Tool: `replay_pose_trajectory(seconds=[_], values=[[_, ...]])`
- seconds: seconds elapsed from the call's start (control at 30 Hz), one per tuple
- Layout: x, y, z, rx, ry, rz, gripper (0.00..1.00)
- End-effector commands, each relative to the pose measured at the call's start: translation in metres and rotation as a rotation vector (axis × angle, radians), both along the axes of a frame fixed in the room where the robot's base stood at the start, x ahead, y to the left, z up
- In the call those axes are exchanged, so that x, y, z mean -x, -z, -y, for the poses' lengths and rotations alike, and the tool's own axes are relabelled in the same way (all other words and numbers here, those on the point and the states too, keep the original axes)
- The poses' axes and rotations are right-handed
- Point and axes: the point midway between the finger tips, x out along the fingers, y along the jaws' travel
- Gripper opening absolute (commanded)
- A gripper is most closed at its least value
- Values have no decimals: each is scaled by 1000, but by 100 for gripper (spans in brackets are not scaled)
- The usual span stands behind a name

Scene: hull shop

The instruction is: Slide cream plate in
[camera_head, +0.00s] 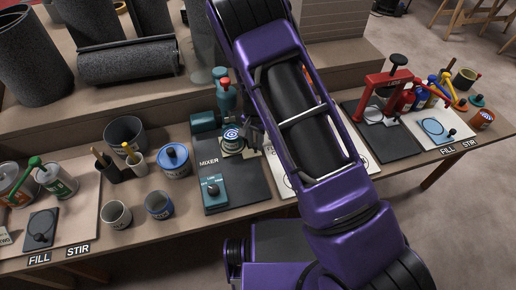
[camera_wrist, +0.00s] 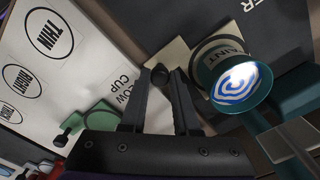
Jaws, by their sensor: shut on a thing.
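The cream plate (camera_wrist: 178,53) shows as a pale slab edge in the wrist view, beside and partly under the round can marked PAINT (camera_wrist: 218,50). A small black knob (camera_wrist: 160,75) stands at its near side. My gripper (camera_wrist: 161,80) is shut on this knob, one finger on each side. In the head view, part of the cream plate (camera_head: 250,153) shows at the mixer (camera_head: 222,95), under the blue-and-white ringed disc (camera_head: 232,136). My arm covers most of the gripper there. How far the plate sits in the mixer cannot be told.
A teal cup with a blue-and-white spiral (camera_wrist: 238,84) is close to the right of my fingers. A green flow cup piece (camera_wrist: 92,122) lies to the left, by a white card with printed circles (camera_wrist: 45,45).

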Motion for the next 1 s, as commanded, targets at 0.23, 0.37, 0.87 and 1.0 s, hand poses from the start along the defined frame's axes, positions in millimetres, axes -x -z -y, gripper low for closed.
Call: replay_pose_trajectory(seconds=[0.23, 0.37, 0.87, 1.0], values=[[-6, -1, -2, -1, 1, 9, 0], [-7, -1, -2, -1, 0, 12, 0], [-4, -2, -1, 0, 0, 4, 59], [-4, -17, -2, -1, -1, 5, 59]])
